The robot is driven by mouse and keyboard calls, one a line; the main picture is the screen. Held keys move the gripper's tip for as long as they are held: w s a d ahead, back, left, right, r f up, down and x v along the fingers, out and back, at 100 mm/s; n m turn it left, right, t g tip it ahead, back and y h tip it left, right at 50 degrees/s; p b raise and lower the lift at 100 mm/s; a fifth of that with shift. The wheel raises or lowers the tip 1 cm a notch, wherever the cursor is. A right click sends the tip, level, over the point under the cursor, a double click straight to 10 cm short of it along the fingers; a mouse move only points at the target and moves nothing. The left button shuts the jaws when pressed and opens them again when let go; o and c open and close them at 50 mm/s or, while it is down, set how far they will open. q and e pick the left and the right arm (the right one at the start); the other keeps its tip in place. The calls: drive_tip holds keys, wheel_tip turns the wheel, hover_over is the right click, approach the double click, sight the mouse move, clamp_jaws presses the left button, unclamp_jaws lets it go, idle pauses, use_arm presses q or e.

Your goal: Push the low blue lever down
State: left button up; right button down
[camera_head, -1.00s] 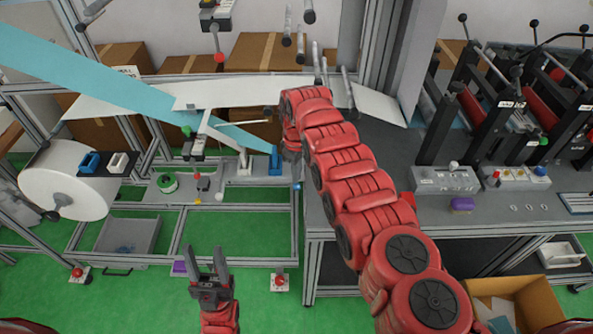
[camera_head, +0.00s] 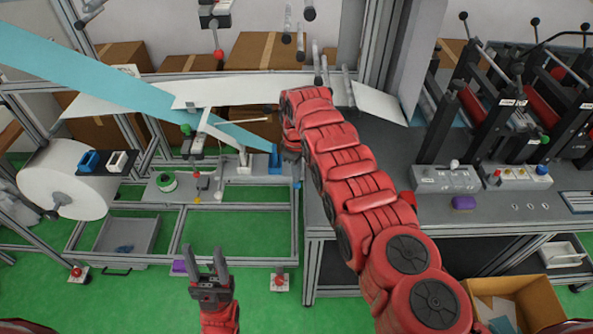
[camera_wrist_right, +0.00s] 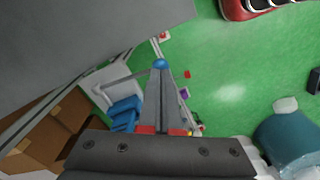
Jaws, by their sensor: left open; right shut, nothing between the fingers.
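The low blue lever shows as a small round blue knob (camera_head: 297,184) at the right end of the machine's low rail. It also shows in the right wrist view (camera_wrist_right: 160,63), right at my fingertips. My right gripper (camera_head: 294,165) points down just above the knob, partly hidden by its own red arm. In the wrist view its fingers (camera_wrist_right: 163,80) are shut and empty. Whether they touch the knob I cannot tell. My left gripper (camera_head: 207,256) is open and empty, low in front of the machine frame, well away from the lever.
A blue block (camera_head: 275,158) stands just left of the right gripper, and shows in the wrist view (camera_wrist_right: 124,113). A grey workbench (camera_head: 380,165) with control boxes is right of the arm. A white roll (camera_head: 65,190) hangs at left. Green floor is open below.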

drive_tip(key=shift+f+b, duration=2)
drive_tip(key=shift+f, duration=0.1)
wheel_tip(320, 180, up, 8)
drive_tip(key=p, duration=0.6)
drive_tip(key=shift+r+p, duration=0.15)
drive_tip(key=shift+p, duration=0.2)
